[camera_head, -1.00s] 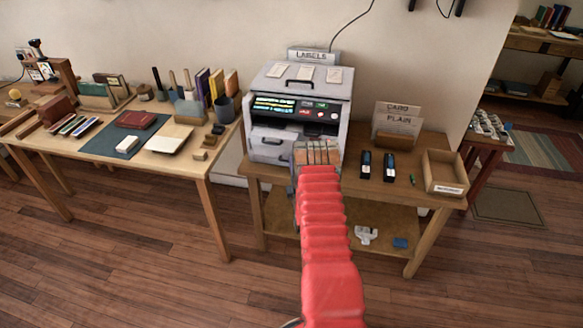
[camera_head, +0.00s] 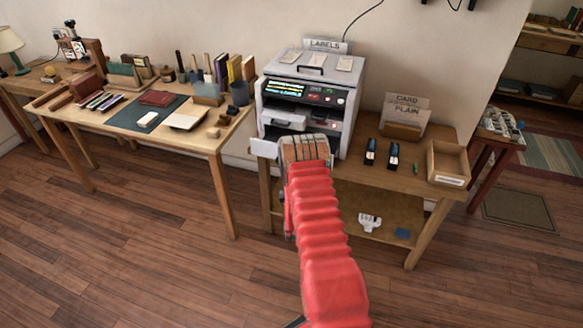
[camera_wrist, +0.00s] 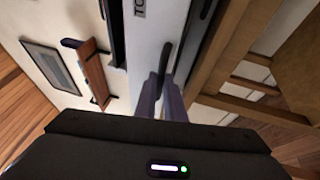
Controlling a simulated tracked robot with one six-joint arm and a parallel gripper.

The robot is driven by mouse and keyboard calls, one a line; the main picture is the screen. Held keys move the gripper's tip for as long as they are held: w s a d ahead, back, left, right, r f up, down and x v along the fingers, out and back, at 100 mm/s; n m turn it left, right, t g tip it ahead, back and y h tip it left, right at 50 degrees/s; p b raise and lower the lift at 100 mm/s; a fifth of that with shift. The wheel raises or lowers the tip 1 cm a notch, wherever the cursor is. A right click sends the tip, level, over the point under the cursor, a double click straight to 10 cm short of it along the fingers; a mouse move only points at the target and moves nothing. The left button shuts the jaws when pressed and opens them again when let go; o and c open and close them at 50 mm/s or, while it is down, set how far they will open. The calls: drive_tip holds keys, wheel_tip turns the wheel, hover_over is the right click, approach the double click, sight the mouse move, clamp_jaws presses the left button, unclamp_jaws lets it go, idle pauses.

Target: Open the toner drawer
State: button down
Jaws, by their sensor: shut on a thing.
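The grey and white label printer (camera_head: 302,72) stands on the low table at centre. Its toner drawer (camera_head: 264,149) is pulled out toward me; part of its pale front shows left of my gripper (camera_head: 303,148). In the wrist view the pale drawer front (camera_wrist: 182,25) carries a label partly reading "TO", and a dark handle (camera_wrist: 163,62) sits on it. My gripper (camera_wrist: 165,88) is shut on this handle. My gripper and red arm hide most of the drawer in the head view.
The printer's table holds two dark staplers (camera_head: 381,153), paper signs (camera_head: 405,110) and an open wooden box (camera_head: 447,163). A longer desk (camera_head: 205,140) with books and tools stands left. The wooden floor (camera_head: 170,255) in front is clear.

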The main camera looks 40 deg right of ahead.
drive_tip(key=shift+s+f, duration=0.15)
drive_tip(key=shift+f, duration=0.15)
drive_tip(key=c, duration=2.2)
unclamp_jaws()
drive_tip(key=o, duration=0.4)
drive_tip(key=shift+r, duration=0.15)
drive_tip(key=shift+c, duration=0.2)
drive_tip(key=shift+a, duration=0.1)
drive_tip(key=v, duration=1.3)
drive_tip(key=shift+s+a, duration=0.25)
drive_tip(key=shift+s, duration=0.05)
